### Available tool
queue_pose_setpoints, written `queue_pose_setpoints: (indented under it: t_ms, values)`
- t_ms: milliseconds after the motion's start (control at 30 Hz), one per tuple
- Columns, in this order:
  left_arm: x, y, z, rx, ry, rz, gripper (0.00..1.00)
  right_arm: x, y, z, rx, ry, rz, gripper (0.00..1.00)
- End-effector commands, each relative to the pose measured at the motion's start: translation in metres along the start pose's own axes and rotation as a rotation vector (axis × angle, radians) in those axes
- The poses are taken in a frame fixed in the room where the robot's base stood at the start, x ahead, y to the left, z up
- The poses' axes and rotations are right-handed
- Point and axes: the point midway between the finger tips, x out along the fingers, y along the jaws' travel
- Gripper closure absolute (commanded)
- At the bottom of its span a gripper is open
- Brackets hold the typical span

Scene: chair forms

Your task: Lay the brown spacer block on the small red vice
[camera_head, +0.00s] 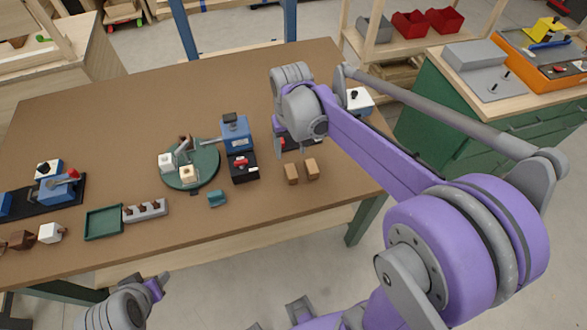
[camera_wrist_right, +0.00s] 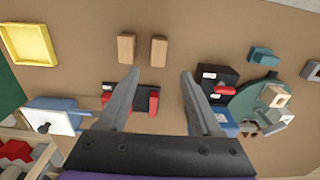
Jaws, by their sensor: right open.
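Two light brown blocks, one (camera_head: 291,174) left of the other (camera_head: 312,168), stand apart on the table; I cannot tell which is the spacer block. In the right wrist view the same pair, one block (camera_wrist_right: 126,47) and the other (camera_wrist_right: 158,51), lies beyond my fingertips. The small red vice (camera_wrist_right: 154,101), with red jaws on a dark base, shows between and below my right fingers, partly covered by one. In the head view my arm mostly hides it. My right gripper (camera_wrist_right: 160,76) is open and empty above the table. My left gripper (camera_head: 154,288) is low at the front, its fingers unclear.
A blue machine with a black-and-red box (camera_head: 243,167) and a green round plate (camera_head: 205,168) stand left of the blocks. A teal block (camera_head: 217,198) and green tray (camera_head: 104,222) are farther left. A yellow tray (camera_wrist_right: 28,45) and a white-topped blue device (camera_wrist_right: 54,117) show in the wrist view.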

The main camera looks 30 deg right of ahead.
Motion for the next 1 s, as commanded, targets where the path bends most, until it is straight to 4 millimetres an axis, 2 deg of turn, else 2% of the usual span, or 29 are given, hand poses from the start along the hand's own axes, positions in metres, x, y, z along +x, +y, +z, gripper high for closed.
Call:
queue_pose_setpoints:
  t_ms: [233, 400, 500, 700, 1000]
  values:
    - [0.0, 0.0, 0.0, 0.0, 0.0, 0.0, 0.5, -0.01, -0.017, 0.07, -0.092, 0.176, -0.018, 0.34]
    - [0.0, 0.0, 0.0, 0.0, 0.0, 0.0, 0.5, -0.001, -0.025, 0.119, -0.163, 0.321, -0.036, 0.34]
    - [0.0, 0.0, 0.0, 0.0, 0.0, 0.0, 0.5, 0.007, -0.028, 0.139, -0.192, 0.386, -0.045, 0.34]
    - [0.0, 0.0, 0.0, 0.0, 0.0, 0.0, 0.5, 0.017, -0.029, 0.156, -0.22, 0.449, -0.054, 0.34]
    - [0.0, 0.0, 0.0, 0.0, 0.0, 0.0, 0.5, 0.018, -0.03, 0.157, -0.222, 0.454, -0.055, 0.34]
